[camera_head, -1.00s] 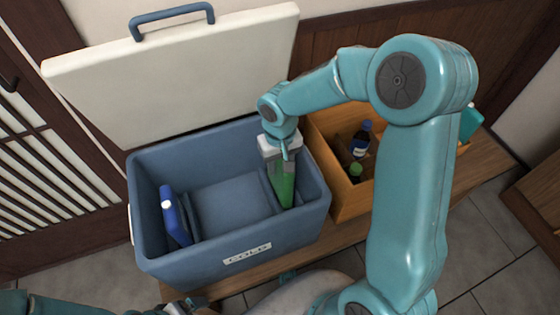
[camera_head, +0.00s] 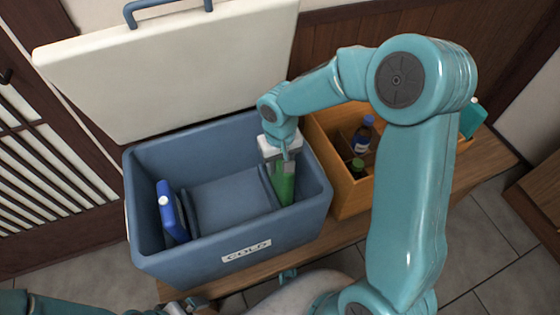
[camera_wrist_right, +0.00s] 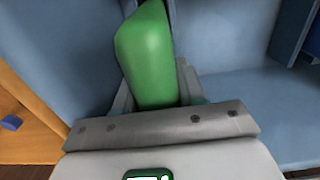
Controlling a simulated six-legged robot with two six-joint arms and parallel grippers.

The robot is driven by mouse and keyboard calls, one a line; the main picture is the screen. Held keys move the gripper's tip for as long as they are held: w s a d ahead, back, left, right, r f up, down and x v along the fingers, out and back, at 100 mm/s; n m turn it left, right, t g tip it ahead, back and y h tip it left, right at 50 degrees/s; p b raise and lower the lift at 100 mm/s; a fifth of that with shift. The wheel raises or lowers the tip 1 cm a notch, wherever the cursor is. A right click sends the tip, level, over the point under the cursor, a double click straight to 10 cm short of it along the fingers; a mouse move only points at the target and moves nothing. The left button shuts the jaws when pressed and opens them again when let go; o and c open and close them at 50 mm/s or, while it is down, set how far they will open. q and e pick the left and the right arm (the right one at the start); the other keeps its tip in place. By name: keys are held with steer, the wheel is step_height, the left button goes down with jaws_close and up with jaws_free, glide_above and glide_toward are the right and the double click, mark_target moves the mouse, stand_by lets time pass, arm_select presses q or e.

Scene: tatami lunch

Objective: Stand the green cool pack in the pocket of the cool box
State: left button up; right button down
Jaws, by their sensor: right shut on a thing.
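The green cool pack (camera_head: 285,188) is upright inside the blue cool box (camera_head: 160,262), at its right end. It is in the narrow pocket between a low divider (camera_head: 267,184) and the right wall. My right gripper (camera_head: 284,166) is shut on its upper part from above. In the right wrist view the green cool pack (camera_wrist_right: 148,58) sticks out from between the fingers. Whether its lower end touches the floor is hidden. A blue cool pack (camera_head: 168,212) with a white cap stands at the box's left end. My left gripper (camera_head: 186,306) is barely visible at the bottom edge.
The box's white lid (camera_head: 165,80) stands open behind it. An orange-brown wooden crate (camera_head: 347,202) with bottles stands close on the right. Both stand on a wooden bench (camera_head: 225,285). The box's middle compartment (camera_head: 230,205) is empty.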

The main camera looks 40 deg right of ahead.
steer(key=shift+f, duration=0.15)
step_height(320, 180, down, 2)
steer(key=shift+f+b, duration=0.1)
steer(key=shift+b, duration=0.8)
steer(key=shift+s+f+b, duration=0.25)
steer(key=shift+f+b, duration=0.4)
steer(key=shift+b, duration=0.2)
steer(key=shift+f, duration=0.1)
steer(key=shift+c, duration=1.5)
jaws_free()
steer(key=shift+f, duration=0.1)
steer(key=shift+d, duration=0.1)
